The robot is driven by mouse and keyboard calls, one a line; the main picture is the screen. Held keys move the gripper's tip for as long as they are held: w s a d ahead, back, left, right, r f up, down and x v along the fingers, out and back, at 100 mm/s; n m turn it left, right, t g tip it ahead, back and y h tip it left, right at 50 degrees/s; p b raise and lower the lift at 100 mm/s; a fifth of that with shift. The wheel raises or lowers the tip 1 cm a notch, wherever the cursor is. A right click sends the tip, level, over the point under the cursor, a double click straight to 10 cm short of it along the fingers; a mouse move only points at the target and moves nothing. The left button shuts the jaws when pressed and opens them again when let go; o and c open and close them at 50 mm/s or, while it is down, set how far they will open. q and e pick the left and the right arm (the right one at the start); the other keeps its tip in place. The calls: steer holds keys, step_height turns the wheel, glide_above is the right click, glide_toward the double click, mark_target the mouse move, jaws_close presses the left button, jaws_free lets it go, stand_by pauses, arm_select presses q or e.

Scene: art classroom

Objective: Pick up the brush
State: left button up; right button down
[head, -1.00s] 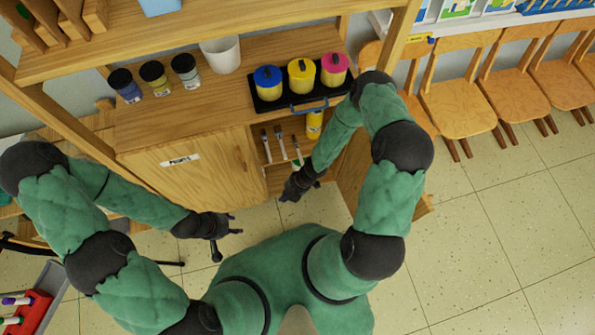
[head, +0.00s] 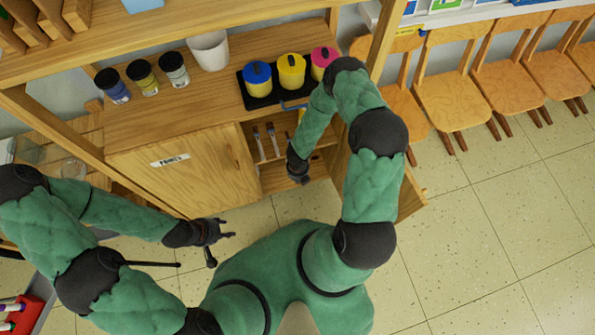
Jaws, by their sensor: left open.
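Brushes stand in the open right part of the wooden cupboard. I see one slim brush (head: 258,144) with a pale tip and a second brush (head: 272,139) to its right. My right gripper (head: 299,178) points down at the right side of the cupboard opening, right of these two brushes. Its dark fingers are small and seen from above, so I cannot tell whether they are open or hold anything. My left gripper (head: 226,243) is open and empty, in front of the closed cupboard door and away from the brushes.
The closed door (head: 190,180) bears a label. On top are a black tray (head: 258,103) with blue, yellow and pink-lidded pots, a white cup (head: 209,50) and several dark-lidded jars. Chairs (head: 450,90) line the right wall. The tiled floor at right is clear.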

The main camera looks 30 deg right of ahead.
arm_select(q)
steer(key=shift+f+b, duration=0.4)
steer(key=shift+f, duration=0.25)
arm_select(e)
steer(key=shift+w+d+f, duration=0.3)
steer(key=shift+w+f, duration=0.1)
steer(key=shift+w, duration=0.2)
steer(key=shift+w+d+f, duration=0.35)
steer(key=shift+w, duration=0.2)
steer(key=shift+w+d+f, duration=0.3)
steer(key=shift+w+f, duration=0.1)
steer(key=shift+w, duration=0.2)
arm_select(q)
steer(key=shift+w+d+f+b, duration=0.3)
steer(key=shift+w+f+b, duration=0.1)
steer(key=shift+w, duration=0.15)
arm_select(e)
steer(key=shift+w+d+r, duration=0.1)
steer(key=shift+w+d, duration=0.35)
steer(key=shift+w, duration=0.3)
